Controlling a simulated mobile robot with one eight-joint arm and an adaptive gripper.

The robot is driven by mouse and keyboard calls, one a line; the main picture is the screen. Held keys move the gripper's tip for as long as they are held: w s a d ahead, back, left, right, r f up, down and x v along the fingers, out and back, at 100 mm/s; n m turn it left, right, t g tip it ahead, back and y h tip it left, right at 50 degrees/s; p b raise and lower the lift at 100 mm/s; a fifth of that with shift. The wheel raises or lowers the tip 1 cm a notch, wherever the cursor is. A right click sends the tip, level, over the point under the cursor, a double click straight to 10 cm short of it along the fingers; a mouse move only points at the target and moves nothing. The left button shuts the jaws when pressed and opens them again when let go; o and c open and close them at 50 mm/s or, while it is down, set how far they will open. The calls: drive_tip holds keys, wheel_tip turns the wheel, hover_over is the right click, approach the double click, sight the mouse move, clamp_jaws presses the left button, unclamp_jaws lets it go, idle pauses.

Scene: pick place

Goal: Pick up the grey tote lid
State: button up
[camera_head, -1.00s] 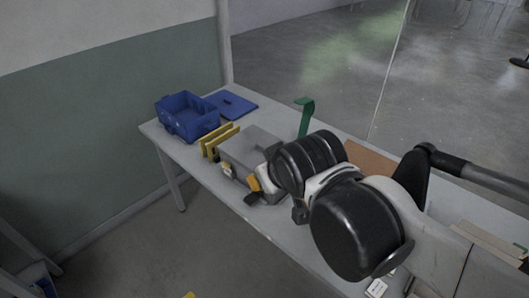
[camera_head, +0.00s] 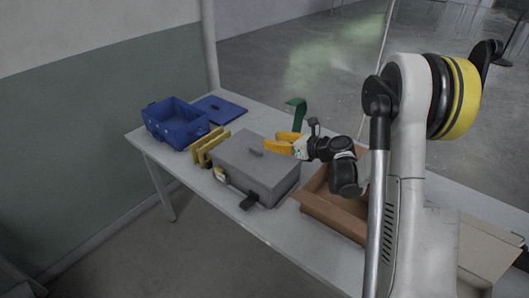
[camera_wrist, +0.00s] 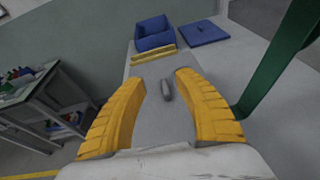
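The grey tote lid (camera_head: 236,162) lies flat on top of the grey tote (camera_head: 270,193) on the table, with a small raised handle (camera_head: 249,149) on it. In the wrist view the lid (camera_wrist: 158,122) fills the middle, and its handle (camera_wrist: 167,90) shows between my fingers. My gripper (camera_head: 284,143) has yellow fingers and is at the right of the handle, seemingly above the lid.
A blue tote (camera_head: 175,123) and a blue lid (camera_head: 219,109) are at the table's far left end. Yellow pieces (camera_head: 208,146) stand beside the grey tote. A green bracket (camera_head: 297,113) rises behind it. An open cardboard box (camera_head: 335,212) is at its right.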

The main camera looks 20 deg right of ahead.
drive_tip(key=n+g, duration=0.1)
approach(257, 150)
drive_tip(key=shift+w+d+r, duration=0.1)
drive_tip(key=shift+w, duration=0.05)
drive_tip(key=b+x, duration=0.1)
drive_tip(key=x, duration=0.4)
drive_tip(key=b+x, duration=0.3)
drive_tip(key=x, duration=0.2)
drive_tip(key=shift+w+a+f, duration=0.2)
drive_tip(key=shift+a+f, duration=0.05)
drive_tip(key=shift+f, duration=0.05)
drive_tip(key=shift+r, duration=0.1)
clamp_jaws()
